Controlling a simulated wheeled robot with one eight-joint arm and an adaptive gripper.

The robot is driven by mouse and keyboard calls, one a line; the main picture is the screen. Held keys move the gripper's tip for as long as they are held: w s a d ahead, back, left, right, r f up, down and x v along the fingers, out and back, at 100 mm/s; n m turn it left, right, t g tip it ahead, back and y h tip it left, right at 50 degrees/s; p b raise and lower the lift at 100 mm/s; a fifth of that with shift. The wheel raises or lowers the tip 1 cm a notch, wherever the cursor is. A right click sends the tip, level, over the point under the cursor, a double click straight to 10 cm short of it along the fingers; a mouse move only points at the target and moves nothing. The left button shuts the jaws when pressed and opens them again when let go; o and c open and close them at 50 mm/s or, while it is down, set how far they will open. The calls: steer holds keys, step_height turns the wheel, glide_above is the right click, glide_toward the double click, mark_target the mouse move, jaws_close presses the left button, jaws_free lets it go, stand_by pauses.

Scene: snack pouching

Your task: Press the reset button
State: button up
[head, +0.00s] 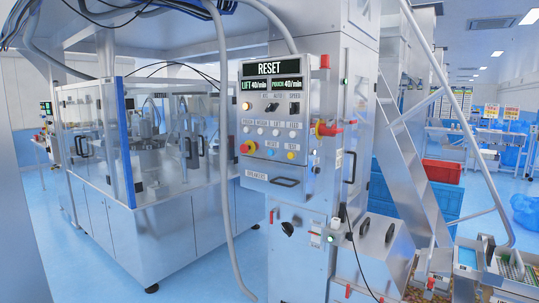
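A grey control panel (272,178) faces me near the middle of the head view. Its display (270,68) reads "RESET" in large letters, with "LIFT 40/min" and "POUCH 40/min" below. A blue button (271,153) sits in the panel's lower row, between a red mushroom button (248,147) and a yellow button (291,156). The small labels are hard to read, but the one by the blue button looks like "RESET". Several pale buttons form the row above. My gripper is not in view, and nothing covers the panel's buttons.
A grey hose (224,130) hangs just left of the panel. A red-handled fitting (328,129) sticks out at its right edge, and a handle (285,182) lies below the buttons. A glass-walled machine (150,215) stands at left. Blue floor (60,265) is open at lower left.

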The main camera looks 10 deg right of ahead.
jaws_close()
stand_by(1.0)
